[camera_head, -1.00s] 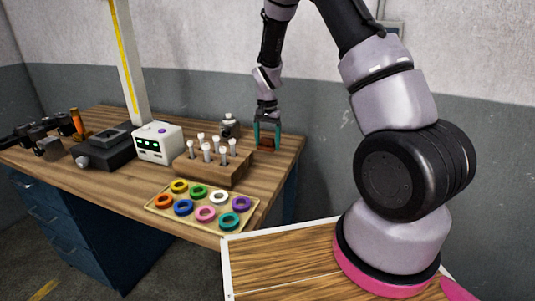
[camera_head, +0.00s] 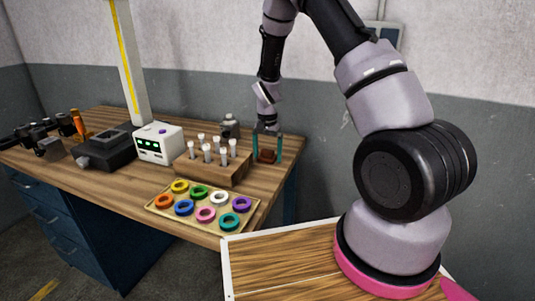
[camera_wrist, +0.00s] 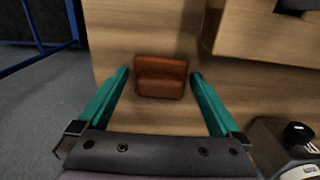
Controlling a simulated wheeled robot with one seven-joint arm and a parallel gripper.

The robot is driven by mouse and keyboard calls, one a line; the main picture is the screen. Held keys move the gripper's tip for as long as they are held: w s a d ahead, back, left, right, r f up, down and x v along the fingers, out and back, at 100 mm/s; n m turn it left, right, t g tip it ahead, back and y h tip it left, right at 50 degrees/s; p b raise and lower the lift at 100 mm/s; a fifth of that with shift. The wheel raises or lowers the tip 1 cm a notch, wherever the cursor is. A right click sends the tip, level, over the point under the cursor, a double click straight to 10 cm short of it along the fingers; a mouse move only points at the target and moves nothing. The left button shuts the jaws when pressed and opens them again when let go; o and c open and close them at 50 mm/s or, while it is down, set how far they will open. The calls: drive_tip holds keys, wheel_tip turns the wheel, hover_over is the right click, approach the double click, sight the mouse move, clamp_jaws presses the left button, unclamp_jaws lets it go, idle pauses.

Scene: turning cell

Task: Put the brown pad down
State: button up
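The brown pad (camera_wrist: 160,77) is a small reddish-brown stepped block on the wooden tabletop, at the right end of the bench in the head view (camera_head: 267,156). My gripper (camera_wrist: 159,73) has two teal fingers, one on each side of the pad. In the wrist view a gap shows between each finger and the pad, so the gripper is open. In the head view my gripper (camera_head: 267,161) points down at the bench top, with its fingertips low around the pad.
A wooden block with several white-topped pegs (camera_head: 213,173) stands just left of my gripper. A grey metal fitting (camera_head: 229,127) is behind it. A tray of coloured rings (camera_head: 158,209) lies at the front edge. The bench edge is close by the pad.

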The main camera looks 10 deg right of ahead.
wheel_tip(320, 180, up, 12)
wheel_tip(320, 180, up, 11)
drive_tip(key=t+y, duration=0.1)
hover_over(267, 150)
drive_tip(key=s+d, duration=0.2)
drive_tip(key=s, duration=0.2)
drive_tip(key=s+d+r+n+t, duration=0.1)
drive_tip(key=s+d+r+t, duration=0.1)
drive_tip(key=s+r, duration=0.6)
drive_tip(key=s+d+r+n+t+y, duration=0.1)
drive_tip(key=s+r+t, duration=0.3)
drive_tip(key=s, duration=1.2)
wheel_tip(267, 150, up, 5)
drive_tip(key=shift+d+f+n, duration=0.15)
drive_tip(key=shift+d+n, duration=0.15)
drive_tip(key=shift+d, duration=0.2)
drive_tip(key=shift+c, duration=0.2)
